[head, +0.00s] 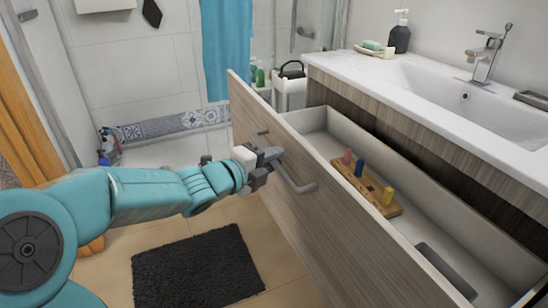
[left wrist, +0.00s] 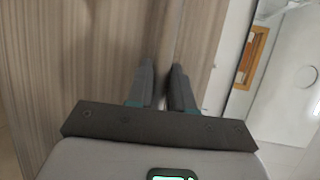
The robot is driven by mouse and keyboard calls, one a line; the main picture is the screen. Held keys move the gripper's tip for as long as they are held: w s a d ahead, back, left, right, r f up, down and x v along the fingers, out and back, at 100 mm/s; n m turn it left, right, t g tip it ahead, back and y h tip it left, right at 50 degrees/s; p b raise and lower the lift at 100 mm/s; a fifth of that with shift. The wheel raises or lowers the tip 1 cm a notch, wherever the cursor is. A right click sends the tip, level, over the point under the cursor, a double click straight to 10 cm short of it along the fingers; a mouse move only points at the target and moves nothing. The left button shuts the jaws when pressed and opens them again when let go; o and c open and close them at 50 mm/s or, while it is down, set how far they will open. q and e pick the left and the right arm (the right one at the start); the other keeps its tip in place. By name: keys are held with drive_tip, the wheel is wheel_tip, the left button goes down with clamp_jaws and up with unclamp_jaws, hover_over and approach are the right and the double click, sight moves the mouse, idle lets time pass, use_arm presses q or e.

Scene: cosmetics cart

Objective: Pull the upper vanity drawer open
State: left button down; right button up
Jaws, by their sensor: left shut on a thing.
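The upper vanity drawer (head: 330,208) stands pulled well out from the vanity in the head view, with its wood-grain front facing my left arm. Its metal bar handle (head: 291,178) runs along the front. My left gripper (head: 270,157) is at the handle and shut on it. In the left wrist view, the two dark fingers (left wrist: 160,85) are close together around the blurred handle bar (left wrist: 172,45), against the wood-grain front. The exact finger contact is partly hidden. My right gripper is in neither view.
Inside the drawer are a wooden holder (head: 372,192) with small colored bottles and a dark flat item (head: 446,270). The white basin counter (head: 420,95) stands above. A dark mat (head: 197,270) lies on the floor, with bare tiles around it.

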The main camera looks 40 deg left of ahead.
use_arm(q)
drive_tip(key=c, duration=1.1)
unclamp_jaws()
drive_tip(key=shift+s, duration=0.1)
drive_tip(key=s+r+p, duration=0.3)
drive_tip(key=s, duration=1.3)
drive_tip(key=shift+p, duration=0.4)
